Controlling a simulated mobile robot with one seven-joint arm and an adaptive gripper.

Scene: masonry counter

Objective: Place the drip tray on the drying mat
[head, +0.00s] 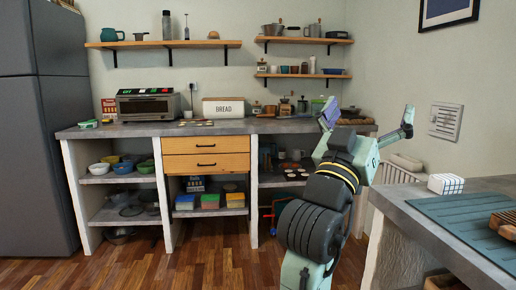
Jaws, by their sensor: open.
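The drying mat is likely the teal ribbed mat (455,212) on the grey counter at the right. I cannot pick out the drip tray with certainty. A dark low object (354,121) lies at the right end of the back counter, beyond my gripper, partly hidden and too small to identify. My gripper (368,116) is raised in front of that counter end, its two fingers spread wide apart. It is open, with nothing visible between the fingers. It is well apart from the mat, to its left and farther back.
A white gridded block (445,184) stands beside the mat, and a slatted wooden piece (505,221) lies at its right. The back counter holds a toaster oven (147,104), a bread box (223,107) and several small items. Wooden floor (200,265) is clear at left.

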